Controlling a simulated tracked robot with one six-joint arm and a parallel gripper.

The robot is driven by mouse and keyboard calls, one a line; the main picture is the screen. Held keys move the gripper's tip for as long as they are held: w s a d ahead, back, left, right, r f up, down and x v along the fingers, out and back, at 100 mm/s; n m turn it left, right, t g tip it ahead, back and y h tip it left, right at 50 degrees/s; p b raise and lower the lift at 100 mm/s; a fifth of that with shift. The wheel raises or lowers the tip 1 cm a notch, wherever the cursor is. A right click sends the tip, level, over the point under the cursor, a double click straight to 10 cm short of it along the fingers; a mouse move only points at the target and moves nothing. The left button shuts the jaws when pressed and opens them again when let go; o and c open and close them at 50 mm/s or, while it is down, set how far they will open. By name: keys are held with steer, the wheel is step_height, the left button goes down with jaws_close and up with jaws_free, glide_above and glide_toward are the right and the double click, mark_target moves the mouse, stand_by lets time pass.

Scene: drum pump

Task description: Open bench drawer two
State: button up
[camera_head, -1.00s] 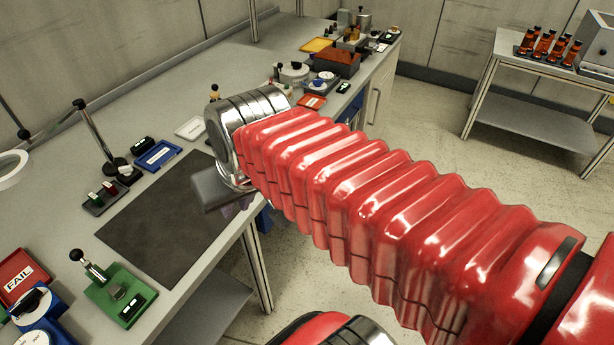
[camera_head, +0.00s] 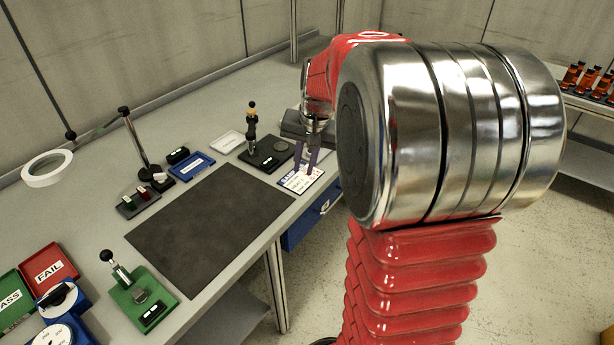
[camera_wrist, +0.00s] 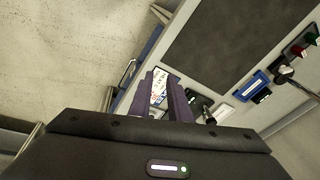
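The blue drawer front (camera_head: 304,225) is under the near edge of the bench, with a pale handle (camera_head: 325,207) on it; it looks closed. In the wrist view, the blue front (camera_wrist: 152,42) and the handle (camera_wrist: 128,72) lie at upper left. No drawer number is readable. My gripper (camera_head: 304,168) points down over the bench edge, beside the drawer and above a white card. Its two dark fingers (camera_wrist: 163,84) are apart with nothing between them. The handle is just off to one side of the fingers, not between them. My arm hides the bench farther right.
A white printed card (camera_head: 301,179) lies at the bench edge. A dark mat (camera_head: 210,225) covers the middle bench. A black fixture with a lever (camera_head: 265,152) and a blue tray (camera_head: 192,166) stand behind. Floor in front of the bench is clear.

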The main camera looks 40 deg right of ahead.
steer(key=w+d+f+m, duration=0.2)
steer(key=d+f, duration=0.3)
steer(key=d, duration=0.2)
steer(key=m, duration=0.3)
glide_above(334, 203)
steer(key=s+d, duration=0.1)
steer(key=s, duration=0.2)
steer(key=s+x, duration=0.2)
steer(key=x, duration=0.5)
steer(key=shift+w+f+g+y, duration=0.15)
steer(key=shift+w+g+y, duration=0.05)
steer(key=shift+g+y, duration=0.2)
steer(key=shift+f, duration=0.1)
steer(key=f, duration=0.4)
steer(key=w+f, duration=0.1)
steer(key=f, duration=0.4)
steer(key=w+f, duration=0.1)
steer(key=f, duration=0.3)
steer(key=shift+w+a+f, duration=0.2)
steer(key=shift+w+a, duration=0.05)
steer(key=shift+a, duration=0.15)
steer(key=shift+c, duration=0.2)
jaws_close()
